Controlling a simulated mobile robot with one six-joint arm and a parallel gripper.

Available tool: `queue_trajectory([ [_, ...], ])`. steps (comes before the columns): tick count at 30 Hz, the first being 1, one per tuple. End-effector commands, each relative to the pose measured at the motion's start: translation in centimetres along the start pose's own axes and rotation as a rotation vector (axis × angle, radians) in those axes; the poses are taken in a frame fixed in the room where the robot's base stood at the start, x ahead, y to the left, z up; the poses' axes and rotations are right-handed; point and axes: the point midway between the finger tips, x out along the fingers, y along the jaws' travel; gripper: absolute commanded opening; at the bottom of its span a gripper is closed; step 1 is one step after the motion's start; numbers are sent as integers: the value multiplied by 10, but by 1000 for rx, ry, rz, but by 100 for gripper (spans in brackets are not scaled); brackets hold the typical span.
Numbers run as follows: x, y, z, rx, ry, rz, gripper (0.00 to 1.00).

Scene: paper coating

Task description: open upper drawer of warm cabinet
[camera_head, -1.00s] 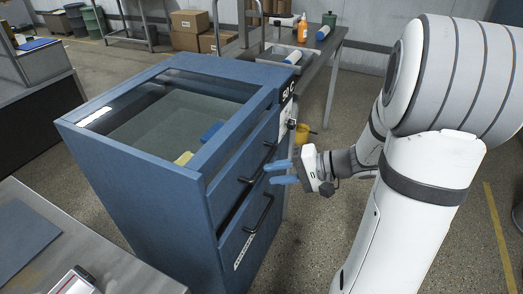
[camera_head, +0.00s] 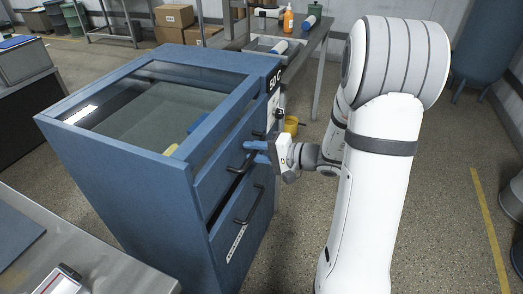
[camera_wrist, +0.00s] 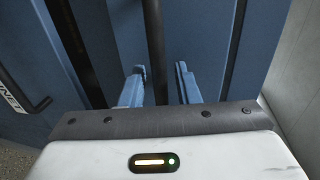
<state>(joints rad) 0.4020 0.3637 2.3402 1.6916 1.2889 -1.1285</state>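The warm cabinet (camera_head: 150,205) is a blue unit with a glass top. Its upper drawer (camera_head: 222,182) looks closed and has a black bar handle (camera_head: 240,163). The lower drawer (camera_head: 240,232) has a similar handle (camera_head: 249,207). My gripper (camera_head: 257,152) is at the right end of the upper handle, its blue fingers pointing at the drawer front. In the wrist view, my gripper (camera_wrist: 161,84) is open, with the black upper handle bar (camera_wrist: 157,45) between its fingers and space on both sides. Whether the fingertips touch the drawer front is unclear.
A metal table (camera_head: 90,255) stands at the front left. A yellow cup (camera_head: 291,125) is behind my gripper. A bench (camera_head: 325,45) with a tray and an orange bottle (camera_head: 288,18) stands behind the cabinet.

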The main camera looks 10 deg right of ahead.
Motion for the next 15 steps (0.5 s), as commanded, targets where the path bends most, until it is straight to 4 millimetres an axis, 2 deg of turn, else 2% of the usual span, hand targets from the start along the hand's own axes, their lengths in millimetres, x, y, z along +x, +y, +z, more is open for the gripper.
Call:
queue_trajectory([
  [5, 0, 0, 0, 0, 0, 0, 29],
  [15, 0, 0, 0, 0, -1, 0, 2],
])
